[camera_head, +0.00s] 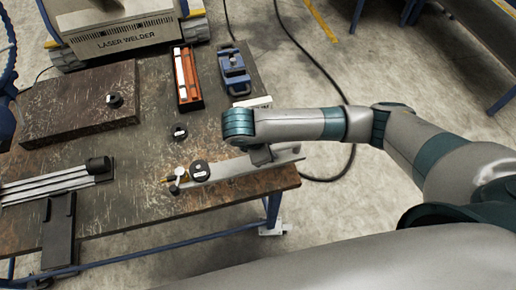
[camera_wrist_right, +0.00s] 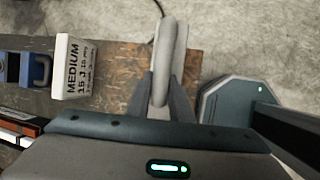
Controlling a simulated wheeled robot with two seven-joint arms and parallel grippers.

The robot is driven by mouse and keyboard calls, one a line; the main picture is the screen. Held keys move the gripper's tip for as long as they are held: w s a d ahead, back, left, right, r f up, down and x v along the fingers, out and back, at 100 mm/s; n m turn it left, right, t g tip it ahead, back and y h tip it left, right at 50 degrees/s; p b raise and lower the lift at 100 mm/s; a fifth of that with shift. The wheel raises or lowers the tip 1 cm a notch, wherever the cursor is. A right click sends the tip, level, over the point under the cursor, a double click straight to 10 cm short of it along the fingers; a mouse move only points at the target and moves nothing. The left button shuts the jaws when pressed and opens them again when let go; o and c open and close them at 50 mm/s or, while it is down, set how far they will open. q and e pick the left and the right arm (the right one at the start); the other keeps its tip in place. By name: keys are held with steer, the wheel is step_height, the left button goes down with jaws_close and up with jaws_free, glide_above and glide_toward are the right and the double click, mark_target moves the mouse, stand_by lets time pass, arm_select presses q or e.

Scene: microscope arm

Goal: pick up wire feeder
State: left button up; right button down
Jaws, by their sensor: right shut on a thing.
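The wire feeder looks to be the long light-grey bar (camera_head: 232,170) with black round knobs and a small brass-coloured tip at its left end. It lies along the front right of the table, its right end reaching past the edge. I cannot tell whether it touches the tabletop. My right gripper (camera_head: 262,155) comes down on its right part. In the right wrist view the two dark fingers (camera_wrist_right: 162,98) close on both sides of the grey bar (camera_wrist_right: 168,45). My left gripper is not in view.
The worn brown table (camera_head: 140,165) carries a laser welder (camera_head: 125,35), a raised brown block (camera_head: 60,105), a red tray (camera_head: 187,85), a blue device (camera_head: 234,72) and metal rails (camera_head: 45,187). A white "MEDIUM" box (camera_wrist_right: 74,66) stands left of the bar. Open floor lies right of the table.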

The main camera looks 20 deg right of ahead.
mark_target(234, 163)
steer(key=s+d+r, duration=0.4)
steer(key=shift+d, duration=0.15)
steer(key=shift+w+f, duration=0.15)
steer(key=shift+f, duration=0.05)
stand_by(0.6)
steer(key=shift+w+a+f+b, duration=0.4)
steer(key=shift+w+a+f, duration=0.55)
steer(key=shift+a+f, duration=0.2)
steer(key=shift+w+a+f+b, duration=0.4)
steer(key=shift+w+a+f, duration=0.6)
steer(key=shift+f, duration=0.2)
steer(key=shift+w+a+f+b, duration=0.65)
steer(key=shift+w+a+f, duration=0.35)
steer(key=shift+a+f, duration=0.15)
steer(key=shift+w+a+f+b, duration=0.6)
steer(key=shift+w+a+f, duration=0.4)
steer(key=shift+f, duration=0.25)
steer(key=shift+s+f, duration=0.1)
steer(key=shift+f, duration=0.55)
stand_by(0.7)
